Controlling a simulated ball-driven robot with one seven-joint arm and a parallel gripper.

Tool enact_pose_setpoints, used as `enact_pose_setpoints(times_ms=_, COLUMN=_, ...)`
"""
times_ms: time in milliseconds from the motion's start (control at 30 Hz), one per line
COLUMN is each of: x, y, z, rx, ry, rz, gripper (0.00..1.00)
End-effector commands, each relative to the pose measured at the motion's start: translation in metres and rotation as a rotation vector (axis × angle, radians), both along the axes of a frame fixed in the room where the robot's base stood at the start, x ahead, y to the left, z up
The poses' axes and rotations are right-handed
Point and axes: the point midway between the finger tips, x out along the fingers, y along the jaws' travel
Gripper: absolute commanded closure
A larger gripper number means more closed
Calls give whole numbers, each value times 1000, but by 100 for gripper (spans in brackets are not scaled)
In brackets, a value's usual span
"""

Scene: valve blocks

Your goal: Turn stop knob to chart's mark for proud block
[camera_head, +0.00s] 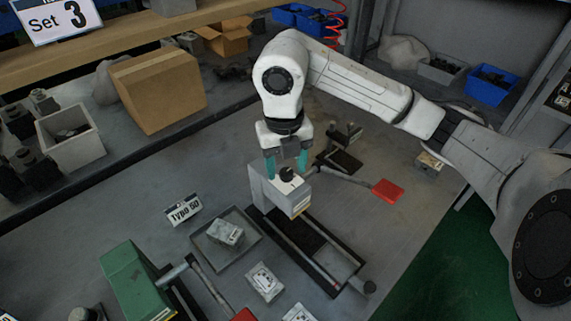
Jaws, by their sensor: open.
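A pale grey valve block (262,188) stands near the middle of the bench at one end of a dark rail. A black knob (286,174) sits on its top, on a white face whose marks are too small to read. My gripper (287,163), with teal fingertips, is open and points down just above the knob, one finger at each side. I cannot tell whether the fingers touch it. A green block (135,278) stands at lower left.
A red-handled lever (387,191) sticks out right of the block. A shallow tray (249,220) holds a small pale part. A small sign (184,210) stands left of it. A cardboard box (158,88) and a grey bin (71,136) stand behind a dark ledge.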

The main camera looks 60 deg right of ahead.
Motion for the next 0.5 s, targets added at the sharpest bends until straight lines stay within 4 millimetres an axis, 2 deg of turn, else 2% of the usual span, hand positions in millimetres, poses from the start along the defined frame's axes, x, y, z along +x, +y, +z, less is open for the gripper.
enact_pose_setpoints(times_ms=133, x=0, y=0, z=-8, rx=1, ry=-1, rz=-1, gripper=43)
enact_pose_setpoints(times_ms=400, x=0, y=0, z=-9, rx=0, ry=-1, rz=0, gripper=43)
enact_pose_setpoints(times_ms=500, x=0, y=0, z=-9, rx=0, ry=-1, rz=0, gripper=52)
